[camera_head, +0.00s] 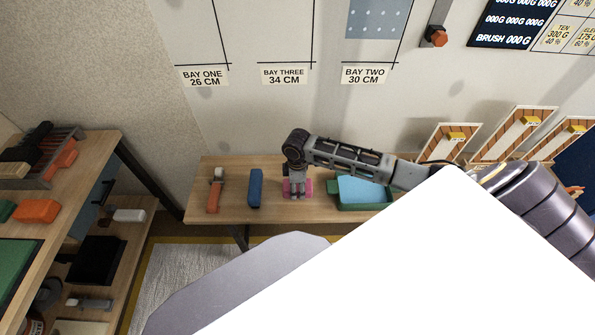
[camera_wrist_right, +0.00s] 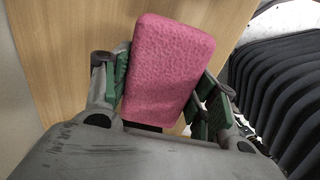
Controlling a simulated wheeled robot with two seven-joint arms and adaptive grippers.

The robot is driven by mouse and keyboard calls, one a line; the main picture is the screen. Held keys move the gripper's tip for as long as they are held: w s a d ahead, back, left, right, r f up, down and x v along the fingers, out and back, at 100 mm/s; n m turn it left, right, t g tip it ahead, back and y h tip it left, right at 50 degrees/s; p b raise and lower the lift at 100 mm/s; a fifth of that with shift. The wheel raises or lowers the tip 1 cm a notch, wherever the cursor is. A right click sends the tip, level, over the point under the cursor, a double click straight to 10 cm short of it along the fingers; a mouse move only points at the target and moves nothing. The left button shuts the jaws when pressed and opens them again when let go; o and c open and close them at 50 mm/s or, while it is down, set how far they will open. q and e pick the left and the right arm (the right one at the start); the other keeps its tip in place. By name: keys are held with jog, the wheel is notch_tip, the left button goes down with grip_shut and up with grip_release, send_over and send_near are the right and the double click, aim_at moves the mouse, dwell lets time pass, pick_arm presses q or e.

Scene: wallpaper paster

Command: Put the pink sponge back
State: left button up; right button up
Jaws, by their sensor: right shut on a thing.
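The pink sponge (camera_wrist_right: 165,70) is between the green-padded fingers of my right gripper (camera_wrist_right: 168,95) in the right wrist view, over a wooden surface. In the head view my right gripper (camera_head: 296,188) points down at the wooden table (camera_head: 330,211), and the sponge (camera_head: 308,187) shows pink on either side of it. The gripper is shut on the sponge. Whether the sponge touches the table is hard to tell. My left gripper is not in view.
A blue block (camera_head: 255,188) and an orange-handled tool (camera_head: 215,190) lie left of the sponge. A green tray with blue inside (camera_head: 364,190) stands just right. A shelf unit (camera_head: 80,215) with tools stands at the left. A large white shape covers the lower right.

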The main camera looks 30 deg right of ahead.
aim_at(298, 192)
jog(key=shift+f+b, duration=0.3)
jog(key=shift+f, duration=1.6)
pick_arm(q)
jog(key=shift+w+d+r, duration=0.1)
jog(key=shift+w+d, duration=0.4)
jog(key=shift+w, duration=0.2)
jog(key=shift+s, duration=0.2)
pick_arm(e)
jog(key=shift+f, duration=0.1)
jog(key=o, duration=1.1)
jog(key=shift+c, duration=0.2)
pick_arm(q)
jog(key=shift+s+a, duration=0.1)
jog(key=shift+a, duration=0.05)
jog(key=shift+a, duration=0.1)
